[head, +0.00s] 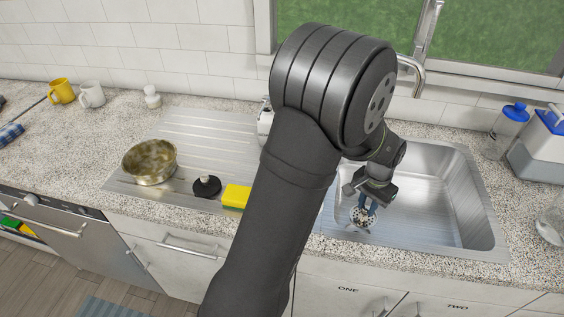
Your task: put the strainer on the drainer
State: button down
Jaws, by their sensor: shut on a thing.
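My gripper (365,207) points down over the near left part of the sink basin (432,210). It is shut on the strainer (361,219), a small round metal piece with dark and pale bits on it. Whether the strainer touches the basin floor I cannot tell. The drainer (195,132) is the ribbed metal board left of the basin. My arm hides its right part and the left side of the basin.
On the drainer are a stained metal bowl (150,163), a black plug-like item (207,186) and a yellow sponge (236,196). The drainer's back middle is clear. A tap (428,40) rises behind the basin. Blue-lidded containers (508,128) stand at right.

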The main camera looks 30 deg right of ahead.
jog(key=w+d+r+n, duration=0.1)
jog(key=w+r+n, duration=0.3)
jog(key=w+r, duration=0.45)
jog(key=w+d+r+n, duration=0.1)
jog(key=w+r+n, duration=0.4)
jog(key=r, duration=0.7)
jog(key=w+a+r+n, duration=0.2)
jog(key=w+a+r, duration=0.25)
jog(key=w, duration=0.45)
jog(key=w+a+r+n, duration=0.25)
jog(key=w+r, duration=0.25)
jog(key=w, duration=0.4)
jog(key=w+a+f+n, duration=0.2)
jog(key=w+a+f, duration=0.2)
jog(key=w+a, duration=0.35)
jog(key=w+a+f+n, duration=0.2)
jog(key=w+a+f, duration=0.2)
jog(key=w+a, duration=0.35)
jog(key=shift+n, duration=0.25)
jog(key=shift+s+a+f, duration=0.45)
jog(key=shift+a+f, duration=0.45)
jog(key=shift+f, duration=1.45)
jog(key=shift+s+a+f, duration=0.45)
jog(key=shift+a+f, duration=0.5)
jog(key=shift+f, duration=1.35)
jog(key=shift+s+a+f, duration=0.45)
jog(key=shift+a+f, duration=0.45)
jog(key=shift+f, duration=1.45)
